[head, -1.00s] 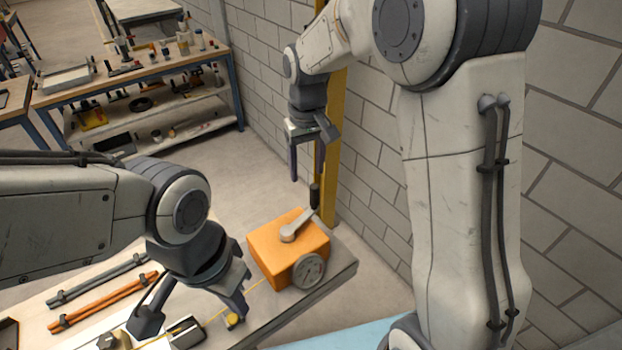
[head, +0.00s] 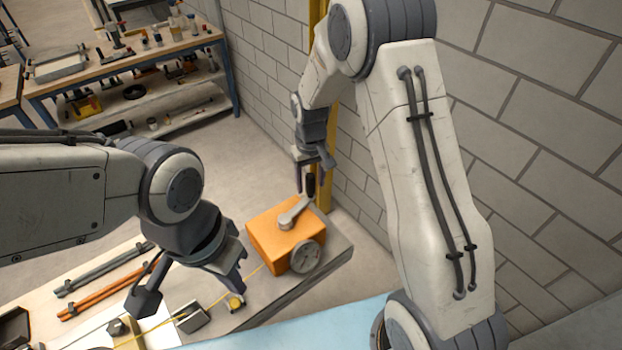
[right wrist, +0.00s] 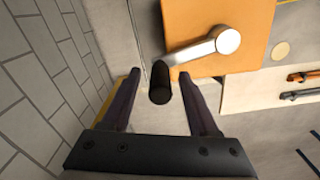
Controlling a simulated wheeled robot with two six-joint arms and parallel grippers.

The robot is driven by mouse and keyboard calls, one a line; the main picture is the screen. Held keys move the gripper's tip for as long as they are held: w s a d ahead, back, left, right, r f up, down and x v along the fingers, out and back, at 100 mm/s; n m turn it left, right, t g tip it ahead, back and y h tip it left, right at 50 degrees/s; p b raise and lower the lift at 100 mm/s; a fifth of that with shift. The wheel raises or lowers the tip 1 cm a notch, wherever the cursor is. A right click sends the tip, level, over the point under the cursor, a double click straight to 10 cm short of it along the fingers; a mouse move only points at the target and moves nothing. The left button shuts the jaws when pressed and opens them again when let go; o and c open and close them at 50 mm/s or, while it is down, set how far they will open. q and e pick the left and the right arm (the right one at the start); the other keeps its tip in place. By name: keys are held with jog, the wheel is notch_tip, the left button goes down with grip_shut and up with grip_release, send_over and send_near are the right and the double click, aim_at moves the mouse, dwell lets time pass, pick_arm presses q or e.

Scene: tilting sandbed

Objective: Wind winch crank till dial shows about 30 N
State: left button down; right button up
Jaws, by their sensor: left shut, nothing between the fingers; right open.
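The orange winch box (head: 272,240) sits on the bench end, with a grey crank arm (head: 294,213) on top and a black upright crank handle (head: 311,184). Its round dial (head: 305,257) faces front; the needle is too small to read. My right gripper (head: 313,178) is open at the handle. In the right wrist view the handle (right wrist: 160,83) stands between the two spread fingers of my right gripper (right wrist: 160,82), with no clear grip on it. My left gripper (head: 237,284) is shut and empty, low over the bench left of the winch.
A yellow cord (head: 258,271) runs left from the winch past a small yellow fitting (head: 236,303) and a metal block (head: 191,317). Orange (head: 105,296) and grey rods (head: 104,270) lie at left. A yellow post (head: 337,150) and block wall stand close behind.

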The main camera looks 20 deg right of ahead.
grip_shut()
dwell(1.4)
